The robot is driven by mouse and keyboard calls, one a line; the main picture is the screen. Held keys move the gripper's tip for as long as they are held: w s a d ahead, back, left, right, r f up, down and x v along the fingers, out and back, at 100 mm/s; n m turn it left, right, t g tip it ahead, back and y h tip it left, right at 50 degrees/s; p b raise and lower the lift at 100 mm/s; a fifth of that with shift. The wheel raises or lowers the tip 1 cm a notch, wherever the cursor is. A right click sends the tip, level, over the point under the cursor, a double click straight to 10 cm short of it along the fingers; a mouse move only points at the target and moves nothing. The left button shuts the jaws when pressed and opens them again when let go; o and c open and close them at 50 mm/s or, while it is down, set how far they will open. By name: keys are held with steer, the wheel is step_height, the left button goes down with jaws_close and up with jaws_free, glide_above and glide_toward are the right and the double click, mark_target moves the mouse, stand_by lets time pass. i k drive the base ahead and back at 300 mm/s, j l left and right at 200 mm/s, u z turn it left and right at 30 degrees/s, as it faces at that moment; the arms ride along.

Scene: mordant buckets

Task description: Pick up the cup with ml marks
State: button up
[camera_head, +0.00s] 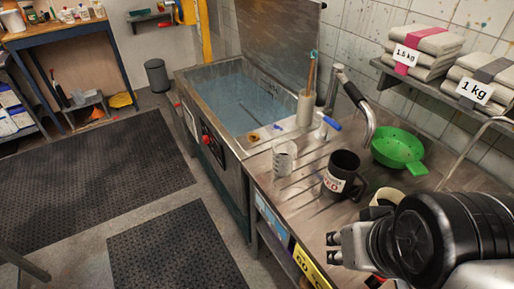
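A small grey-white cup (284,160) stands on the ribbed metal drainboard, left of a dark mug. Faint marks show on its side, too small to read. A dark mug (342,174) with a white and red label stands to its right, handle toward the right. My gripper (332,248) is at the lower right, in front of the dark mug and well apart from the grey-white cup. Its two fingertips point left and stand apart with nothing seen between them. My arm hides part of the right end of the counter.
A green colander (399,148), a pale round container (386,197) and a curved tap (358,105) are right of the cup. A white holder with brushes (305,108) stands behind it by the water-filled sink (240,97). Dark floor mats (95,170) lie left of the counter.

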mark_target(284, 150)
steer(key=i+j+z, duration=0.35)
steer(key=j, duration=0.3)
steer(key=i+j+z, duration=0.15)
steer(key=j, duration=0.2)
steer(key=i+j+z, duration=0.2)
steer(key=j, duration=0.2)
steer(key=k, duration=0.1)
